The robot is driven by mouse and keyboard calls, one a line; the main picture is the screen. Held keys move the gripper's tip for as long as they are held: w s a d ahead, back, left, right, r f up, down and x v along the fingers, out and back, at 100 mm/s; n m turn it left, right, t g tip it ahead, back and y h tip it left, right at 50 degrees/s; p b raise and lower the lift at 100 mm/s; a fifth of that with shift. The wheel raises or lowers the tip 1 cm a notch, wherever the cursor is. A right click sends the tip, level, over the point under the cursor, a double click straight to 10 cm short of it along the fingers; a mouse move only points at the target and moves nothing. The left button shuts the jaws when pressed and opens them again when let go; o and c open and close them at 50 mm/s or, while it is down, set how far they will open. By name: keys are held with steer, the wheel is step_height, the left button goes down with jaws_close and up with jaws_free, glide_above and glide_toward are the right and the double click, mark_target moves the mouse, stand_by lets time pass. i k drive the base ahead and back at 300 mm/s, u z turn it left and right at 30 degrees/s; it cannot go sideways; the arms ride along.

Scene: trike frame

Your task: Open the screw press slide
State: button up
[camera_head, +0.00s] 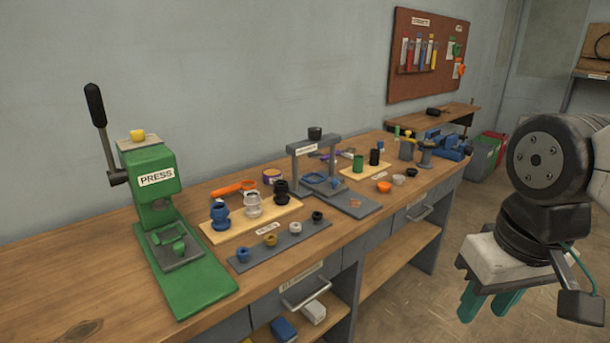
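A green press (150,178) labelled PRESS stands on the left of the workbench, its black-handled lever (97,105) pointing up. A grey plate (176,245) with small green pieces sits under its head, on the green base. A grey gantry frame (297,165) with a black knob (315,133) on top stands mid-bench on a grey base plate; its label is too small to read. Which one is the screw press, and how its slide stands, I cannot tell. My gripper (481,312) hangs at the lower right, off the bench, fingers apart and empty.
The wooden workbench (80,290) holds a wooden board (236,228) with blue, white and black parts, and a grey strip (285,243) with small rings. Green and black cylinders and a blue vise (452,146) stand farther back. Drawers and a shelf lie below.

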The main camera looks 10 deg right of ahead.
mark_target(329, 188)
steer(key=u, duration=0.2)
steer(key=i, duration=1.05)
steer(key=z, duration=0.25)
